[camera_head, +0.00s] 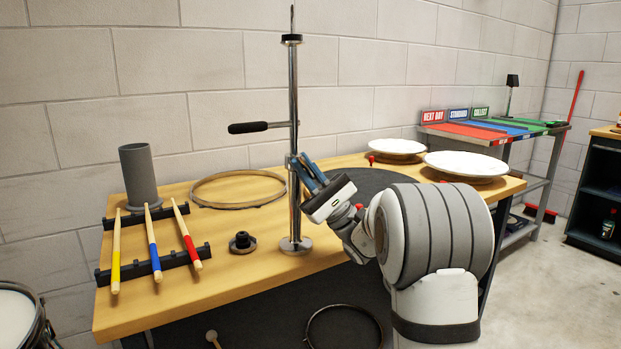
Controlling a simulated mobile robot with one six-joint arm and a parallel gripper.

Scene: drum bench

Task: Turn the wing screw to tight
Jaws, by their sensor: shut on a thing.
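A chrome stand post (293,105) rises upright from a round foot (296,245) on the wooden bench (230,290). A black-handled side arm (262,127) sticks out to the left from its upper part. My gripper (298,163) reaches in from the right, tilted, with its blue fingers at the post's middle. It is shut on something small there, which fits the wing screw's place. The fingers hide the screw, so I cannot tell its angle or how tight it is.
Three drumsticks (153,243) lie on a black rack (155,265) at the left, near a grey cylinder (138,175). A hoop (238,189) lies behind the post, a small black part (242,242) left of its foot. White drumheads (467,165) are at the right.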

